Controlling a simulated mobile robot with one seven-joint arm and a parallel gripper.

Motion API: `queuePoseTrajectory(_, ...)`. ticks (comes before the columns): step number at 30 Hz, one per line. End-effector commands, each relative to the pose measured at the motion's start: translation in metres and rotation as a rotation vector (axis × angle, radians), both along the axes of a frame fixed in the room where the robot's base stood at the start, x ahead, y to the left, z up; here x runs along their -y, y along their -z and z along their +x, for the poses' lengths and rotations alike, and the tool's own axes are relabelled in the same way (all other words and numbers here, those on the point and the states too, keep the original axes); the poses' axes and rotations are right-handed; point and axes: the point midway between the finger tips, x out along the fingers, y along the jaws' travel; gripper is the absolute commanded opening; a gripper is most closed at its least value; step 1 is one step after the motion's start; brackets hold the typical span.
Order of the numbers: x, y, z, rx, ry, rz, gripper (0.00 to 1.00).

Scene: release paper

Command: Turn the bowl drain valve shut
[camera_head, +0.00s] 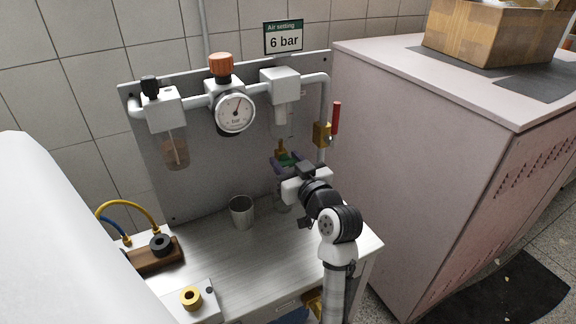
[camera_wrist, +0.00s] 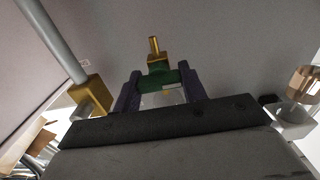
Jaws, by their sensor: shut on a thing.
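The bowl drain valve shows as a brass fitting (camera_head: 281,147) with a green handle (camera_head: 286,158), below the grey bowl (camera_head: 281,118) of the right-hand unit on the panel. My gripper (camera_head: 288,161) reaches up to it from the front right, its purple fingers on the handle. In the wrist view, the green handle (camera_wrist: 160,77) sits between the two purple fingers of my gripper (camera_wrist: 160,85), which is shut on it. A brass stem (camera_wrist: 154,47) stands out beyond the handle. My wrist hides part of the area below the valve. I cannot tell how far the valve is turned.
A brass valve (camera_head: 321,134) with a red lever (camera_head: 336,118) is on the pipe just right of my gripper. A metal cup (camera_head: 242,211) stands on the bench. A gauge (camera_head: 235,114) hangs on the panel. A large cabinet (camera_head: 430,140) bounds the right side.

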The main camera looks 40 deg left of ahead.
Motion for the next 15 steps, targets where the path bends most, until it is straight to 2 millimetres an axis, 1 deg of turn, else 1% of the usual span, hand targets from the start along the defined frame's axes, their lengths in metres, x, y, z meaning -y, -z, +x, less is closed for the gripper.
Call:
queuePoseTrajectory(9,0.0002,-0.0002,0.0,0.004,0.001,-0.003,0.19)
queuePoseTrajectory(10,0.0002,-0.0002,0.0,0.004,0.001,-0.002,0.46)
queuePoseTrajectory(14,0.0001,-0.0002,0.0001,0.003,0.001,-0.001,0.63)
queuePoseTrajectory(15,0.0001,-0.0002,0.0001,0.003,0.001,-0.001,0.64)
